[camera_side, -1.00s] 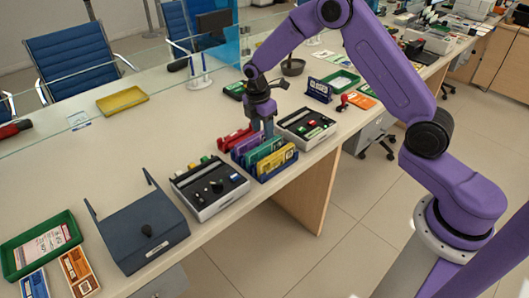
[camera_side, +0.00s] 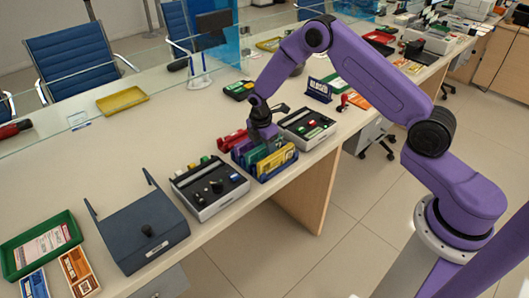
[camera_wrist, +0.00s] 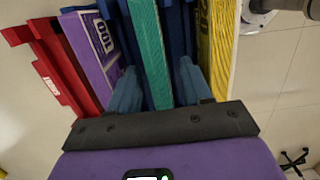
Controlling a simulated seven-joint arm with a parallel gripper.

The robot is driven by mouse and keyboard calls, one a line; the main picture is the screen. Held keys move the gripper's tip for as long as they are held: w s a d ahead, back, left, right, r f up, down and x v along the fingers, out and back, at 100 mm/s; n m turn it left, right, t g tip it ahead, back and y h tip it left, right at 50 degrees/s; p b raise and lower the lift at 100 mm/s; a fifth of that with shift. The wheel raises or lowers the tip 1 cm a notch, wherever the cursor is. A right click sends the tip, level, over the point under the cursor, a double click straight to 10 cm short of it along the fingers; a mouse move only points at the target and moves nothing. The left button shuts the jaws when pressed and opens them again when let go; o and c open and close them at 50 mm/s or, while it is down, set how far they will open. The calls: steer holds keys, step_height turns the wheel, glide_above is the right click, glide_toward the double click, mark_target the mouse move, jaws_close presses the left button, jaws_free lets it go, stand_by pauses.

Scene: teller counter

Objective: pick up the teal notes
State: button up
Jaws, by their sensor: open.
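The teal notes (camera_wrist: 147,40) stand on edge in a blue holder (camera_side: 283,170), between purple notes (camera_wrist: 92,42) on the left and yellow notes (camera_wrist: 220,40) on the right in the wrist view. In the side view the teal notes (camera_side: 255,156) are partly hidden by my gripper (camera_side: 262,146). My gripper (camera_wrist: 157,78) is open, with one blue-grey finger on each side of the teal notes. The fingertips are down among the notes; I cannot tell whether either finger touches the teal ones.
A red rack (camera_wrist: 50,65) stands beside the purple notes. Grey coin trays (camera_side: 210,188) and (camera_side: 306,128) flank the holder. A dark sloped box (camera_side: 140,232) stands farther left. The counter behind the holder is mostly clear, up to a glass screen.

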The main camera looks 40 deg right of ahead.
jaws_close()
steer(key=shift+r, duration=0.1)
